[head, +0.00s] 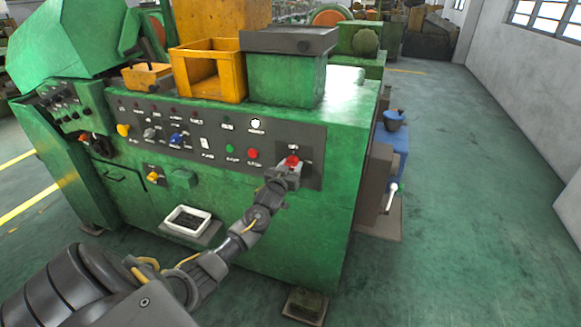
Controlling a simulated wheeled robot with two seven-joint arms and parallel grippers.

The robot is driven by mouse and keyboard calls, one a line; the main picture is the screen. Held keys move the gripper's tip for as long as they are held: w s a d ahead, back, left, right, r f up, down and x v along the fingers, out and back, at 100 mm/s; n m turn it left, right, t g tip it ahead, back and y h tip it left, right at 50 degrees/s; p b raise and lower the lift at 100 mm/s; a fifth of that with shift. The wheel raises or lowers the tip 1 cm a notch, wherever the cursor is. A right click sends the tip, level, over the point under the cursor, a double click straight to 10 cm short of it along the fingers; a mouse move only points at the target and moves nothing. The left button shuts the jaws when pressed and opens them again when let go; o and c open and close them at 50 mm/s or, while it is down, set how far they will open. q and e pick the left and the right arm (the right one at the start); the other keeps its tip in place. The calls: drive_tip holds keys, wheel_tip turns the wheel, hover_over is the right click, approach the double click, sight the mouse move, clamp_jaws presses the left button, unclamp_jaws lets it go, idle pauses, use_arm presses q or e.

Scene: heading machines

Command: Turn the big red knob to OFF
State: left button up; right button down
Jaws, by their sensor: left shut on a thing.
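The big red knob (292,160) is on the right part of the dark control panel (311,142) of the green machine. My left gripper (290,166) is at the knob, its arm coming up from the lower left. It is shut on the knob, and its fingers cover the knob's lower part. The knob's pointing direction and the label wording are too small to read. My right gripper is not in view.
Smaller red (253,154) and green (229,148) buttons sit just left of the knob. Blue (177,139) and yellow (123,130) knobs are farther left. A white-rimmed tray (187,220) juts out below the panel. Open floor (460,200) lies to the right.

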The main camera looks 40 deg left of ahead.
use_arm(q)
drive_tip(key=shift+n, duration=0.3)
drive_tip(key=n, duration=0.2)
drive_tip(key=shift+n+p, duration=0.4)
drive_tip(key=n+p, duration=0.1)
drive_tip(key=n, duration=0.4)
drive_tip(key=shift+d+r, duration=0.1)
drive_tip(key=shift+r, duration=0.05)
drive_tip(key=n+p, duration=0.2)
drive_tip(key=n, duration=0.3)
drive_tip(key=shift+n, duration=0.4)
drive_tip(key=shift+n+p, duration=0.45)
drive_tip(key=shift+n, duration=1.45)
drive_tip(key=o, duration=1)
drive_tip(key=shift+c, duration=0.2)
